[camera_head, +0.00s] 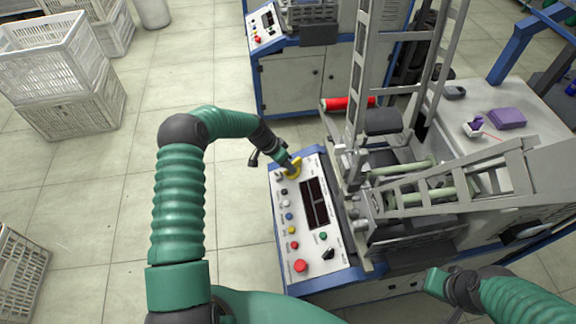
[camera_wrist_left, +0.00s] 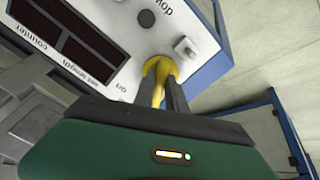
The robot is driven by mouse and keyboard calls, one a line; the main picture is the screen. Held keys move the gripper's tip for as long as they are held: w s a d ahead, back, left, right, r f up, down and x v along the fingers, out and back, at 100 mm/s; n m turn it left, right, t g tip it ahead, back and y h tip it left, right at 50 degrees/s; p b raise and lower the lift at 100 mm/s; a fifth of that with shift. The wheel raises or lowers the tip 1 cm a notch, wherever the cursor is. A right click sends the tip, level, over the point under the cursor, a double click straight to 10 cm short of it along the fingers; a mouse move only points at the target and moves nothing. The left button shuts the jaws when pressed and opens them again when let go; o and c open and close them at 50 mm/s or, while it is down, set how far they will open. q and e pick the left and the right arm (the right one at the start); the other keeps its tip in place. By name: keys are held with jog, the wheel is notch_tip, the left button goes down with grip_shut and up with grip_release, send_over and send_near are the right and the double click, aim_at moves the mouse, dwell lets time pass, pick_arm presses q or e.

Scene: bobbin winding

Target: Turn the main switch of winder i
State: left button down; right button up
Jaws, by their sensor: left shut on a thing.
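The main switch (camera_wrist_left: 157,68) is a yellow piece on the white control panel of the winder. In the left wrist view my left gripper (camera_wrist_left: 160,88) is shut on it, with a dark finger on each side. In the head view the yellow switch (camera_head: 295,166) shows at the far end of the panel (camera_head: 286,185), with my left gripper (camera_head: 288,165) at it. The fingers partly hide the switch. My right gripper (camera_head: 462,288) is low at the right in the head view, away from the panel; its finger gap is not clear.
The panel carries dark displays (camera_head: 315,203), several coloured buttons and a red stop button (camera_head: 300,266) near its front edge. The winder's metal frame stands right of it. White crates (camera_head: 55,70) are at the left. Another winder cabinet (camera_head: 290,85) stands behind. The tiled floor between is clear.

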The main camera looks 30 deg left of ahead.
pick_arm(q)
jog(key=shift+w+a+r, duration=0.15)
jog(key=shift+w+r, duration=0.1)
jog(key=shift+w, duration=0.05)
jog(key=c, duration=1.6)
grip_release()
jog(key=shift+o, duration=1.2)
jog(key=shift+s+f, duration=0.1)
jog(key=shift+f, duration=0.1)
jog(key=shift+r, duration=0.1)
jog(key=p+v, duration=0.1)
jog(key=v, duration=1.5)
jog(key=shift+s+r, duration=0.15)
jog(key=shift+r, duration=0.05)
jog(key=shift+a, duration=0.15)
